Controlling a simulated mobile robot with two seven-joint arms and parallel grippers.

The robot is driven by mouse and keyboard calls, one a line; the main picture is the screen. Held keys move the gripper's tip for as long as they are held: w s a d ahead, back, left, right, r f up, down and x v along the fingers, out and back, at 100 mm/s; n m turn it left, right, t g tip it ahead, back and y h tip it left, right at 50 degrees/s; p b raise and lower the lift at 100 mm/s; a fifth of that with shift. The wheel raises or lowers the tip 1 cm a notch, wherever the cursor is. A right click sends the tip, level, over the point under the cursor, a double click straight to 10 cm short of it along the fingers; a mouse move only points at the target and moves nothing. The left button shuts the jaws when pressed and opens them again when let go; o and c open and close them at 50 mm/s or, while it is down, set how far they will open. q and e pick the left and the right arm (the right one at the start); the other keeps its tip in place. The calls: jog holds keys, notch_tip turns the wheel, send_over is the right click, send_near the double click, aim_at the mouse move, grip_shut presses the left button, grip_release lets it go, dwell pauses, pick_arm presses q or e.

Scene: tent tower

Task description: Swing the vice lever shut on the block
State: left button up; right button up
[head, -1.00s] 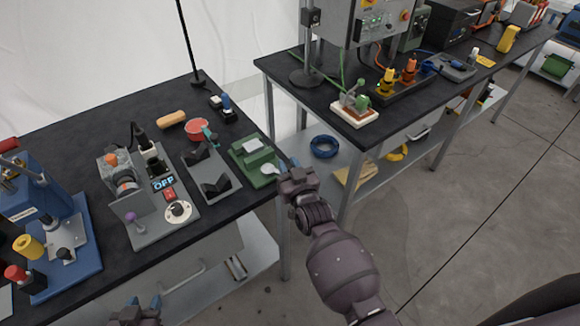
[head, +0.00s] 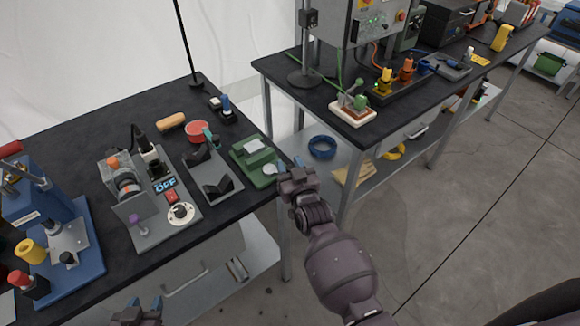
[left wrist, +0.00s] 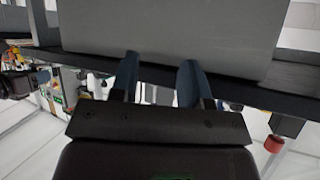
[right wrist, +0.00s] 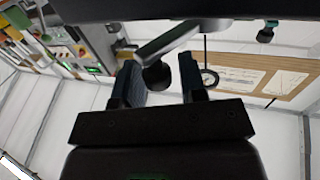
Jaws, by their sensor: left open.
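The green vice (head: 262,176) sits at the right edge of the near bench, with a pale grey block (head: 254,146) in it. In the right wrist view a grey lever (right wrist: 180,38) ends in a dark round knob (right wrist: 156,76). The knob appears between the fingers of my right gripper (right wrist: 160,82), which stand apart; contact cannot be told. In the head view my right gripper (head: 290,163) is just right of the vice, by the bench edge. My left gripper (head: 145,303) is open and empty, low in front of the bench; it also shows in the left wrist view (left wrist: 158,72).
A black cradle (head: 212,178) and a grey switch box (head: 172,212) stand left of the vice. A red bowl (head: 196,131) lies behind. A blue press (head: 60,240) is at far left. A second bench (head: 310,92) stands right, beyond a gap.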

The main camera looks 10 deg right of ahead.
jog(key=shift+o, duration=0.8)
jog(key=shift+f, duration=0.1)
jog(key=shift+s+d+f, duration=0.1)
jog(key=shift+s, duration=0.4)
jog(key=s+d, duration=0.1)
jog(key=s, duration=0.8)
jog(key=shift+s+d, duration=0.35)
jog(key=shift+d, duration=0.05)
